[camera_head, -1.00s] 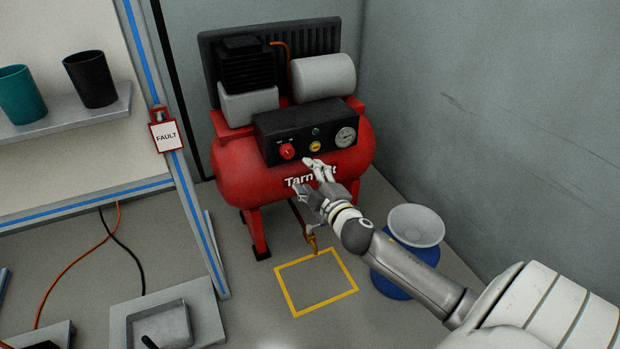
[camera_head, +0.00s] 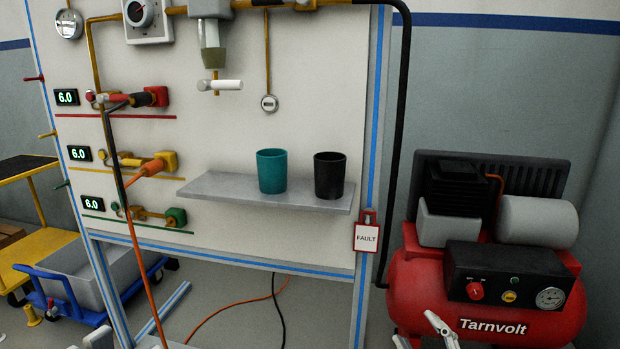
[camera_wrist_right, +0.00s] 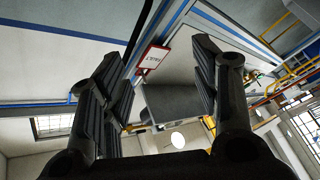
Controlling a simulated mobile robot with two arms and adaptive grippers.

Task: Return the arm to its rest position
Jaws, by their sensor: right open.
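My right gripper (camera_head: 422,335) shows only by its pale fingertips at the bottom edge of the head view, in front of the red compressor (camera_head: 410,290). The rest of that arm is out of the head view. In the right wrist view its two dark fingers (camera_wrist_right: 155,90) stand wide apart with nothing held between them. Beyond them are the red-framed FAULT tag (camera_wrist_right: 152,58) and a grey surface (camera_wrist_right: 172,103).
The panel's shelf (camera_head: 240,194) holds a teal cup (camera_head: 271,171) and a black cup (camera_head: 329,175). The FAULT tag (camera_head: 366,236) hangs on the panel post. Valves and pipes are at the left, with a blue trolley (camera_head: 75,310) beyond. Hoses cross the floor.

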